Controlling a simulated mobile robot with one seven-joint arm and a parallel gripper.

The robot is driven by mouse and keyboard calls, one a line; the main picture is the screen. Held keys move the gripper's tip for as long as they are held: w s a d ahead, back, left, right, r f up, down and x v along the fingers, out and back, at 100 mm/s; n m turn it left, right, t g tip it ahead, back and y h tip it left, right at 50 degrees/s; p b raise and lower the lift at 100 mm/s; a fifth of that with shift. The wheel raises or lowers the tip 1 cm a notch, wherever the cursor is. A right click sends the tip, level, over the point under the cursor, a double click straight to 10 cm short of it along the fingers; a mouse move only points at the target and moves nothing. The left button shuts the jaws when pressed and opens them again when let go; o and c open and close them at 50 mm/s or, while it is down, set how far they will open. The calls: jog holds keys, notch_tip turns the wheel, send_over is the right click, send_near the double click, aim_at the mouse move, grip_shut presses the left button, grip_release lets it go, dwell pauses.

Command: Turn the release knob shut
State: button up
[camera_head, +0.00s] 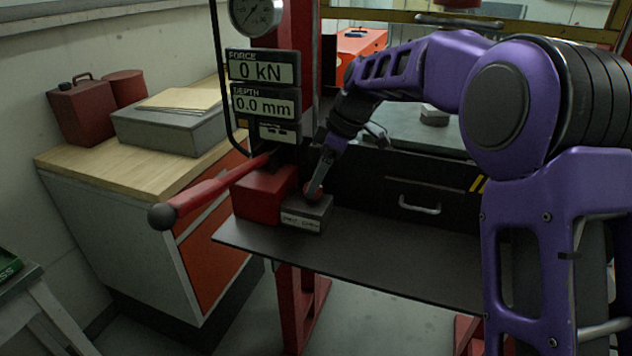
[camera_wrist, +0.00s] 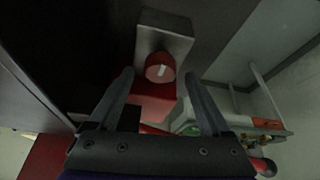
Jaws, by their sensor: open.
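The release knob (camera_wrist: 158,68) is a round red knob with a short white mark, set on a grey block (camera_wrist: 164,36). In the head view the grey block (camera_head: 301,219) bears a label and stands beside the red pump body (camera_head: 262,195). A little red of the knob (camera_head: 309,187) shows there, mostly hidden by my gripper (camera_head: 315,188). In the wrist view my gripper (camera_wrist: 158,75) is open, with one fingertip on each side of the knob. I see gaps on both sides; how deep the fingers reach around it I cannot tell.
A red lever (camera_head: 215,191) with a black ball end sticks out to the left. The display panel (camera_head: 264,83) reads 0 kN and 0.0 mm. A black drawer with a handle (camera_head: 419,207) is right of the knob. The dark shelf (camera_head: 400,262) is clear in front.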

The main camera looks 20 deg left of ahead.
jog(key=shift+a+f, duration=0.25)
jog(key=shift+f, duration=0.4)
grip_shut()
